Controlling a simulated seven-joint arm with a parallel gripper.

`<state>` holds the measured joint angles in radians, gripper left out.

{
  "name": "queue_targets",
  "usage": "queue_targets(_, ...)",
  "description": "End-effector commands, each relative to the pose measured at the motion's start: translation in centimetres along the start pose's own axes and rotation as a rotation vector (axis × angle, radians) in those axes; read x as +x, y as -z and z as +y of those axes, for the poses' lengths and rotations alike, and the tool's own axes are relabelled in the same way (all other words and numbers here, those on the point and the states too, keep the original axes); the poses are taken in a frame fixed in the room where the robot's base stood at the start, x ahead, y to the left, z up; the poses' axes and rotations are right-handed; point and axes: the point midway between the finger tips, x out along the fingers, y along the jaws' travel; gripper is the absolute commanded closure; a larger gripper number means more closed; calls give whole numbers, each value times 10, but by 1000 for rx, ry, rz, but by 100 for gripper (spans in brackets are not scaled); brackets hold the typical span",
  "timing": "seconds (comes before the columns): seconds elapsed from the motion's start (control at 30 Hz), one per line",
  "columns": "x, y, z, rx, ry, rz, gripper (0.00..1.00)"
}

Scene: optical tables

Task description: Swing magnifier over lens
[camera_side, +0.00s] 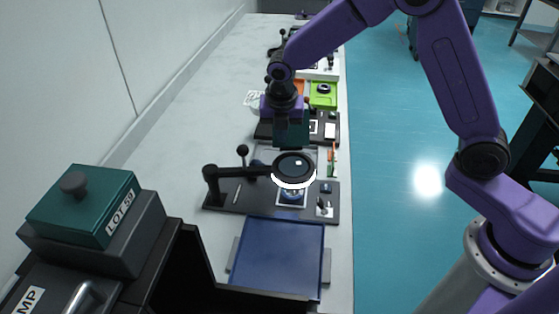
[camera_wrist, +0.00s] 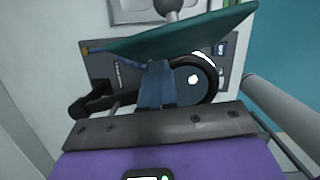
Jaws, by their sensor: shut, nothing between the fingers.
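The magnifier (camera_side: 294,167) is a dark round disc with a white ring on its underside, on a black arm (camera_side: 240,173) from a post (camera_side: 212,186) at the left of a black base plate (camera_side: 262,205). Below its near edge, a small bluish round piece, probably the lens (camera_side: 292,194), sits on a white square, partly hidden by the disc. My gripper (camera_side: 292,140) is shut and empty, just behind and above the disc; I cannot tell whether it touches. In the wrist view the shut fingers (camera_wrist: 157,85) partly cover the magnifier (camera_wrist: 193,82).
A blue tray (camera_side: 277,255) lies in front of the plate. A thin knobbed rod (camera_side: 242,155) stands behind the magnifier arm. Another black plate (camera_side: 325,127) and a green tray (camera_side: 323,94) lie farther back. A green-lidded box (camera_side: 85,205) stands at front left.

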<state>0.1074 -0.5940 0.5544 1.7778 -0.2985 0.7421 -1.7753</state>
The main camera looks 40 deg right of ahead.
Motion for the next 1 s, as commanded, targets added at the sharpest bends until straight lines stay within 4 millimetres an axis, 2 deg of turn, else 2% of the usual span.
queue_targets(0.07,-6,4,0,0,-6,-4,100)
queue_targets(0.27,-26,34,-3,-4,-3,-1,100)
queue_targets(0.6,-96,32,-4,-1,-4,0,100)
queue_targets(0.8,-117,32,-5,-1,0,2,100)
queue_targets(1.0,-122,32,-6,-1,2,3,100)
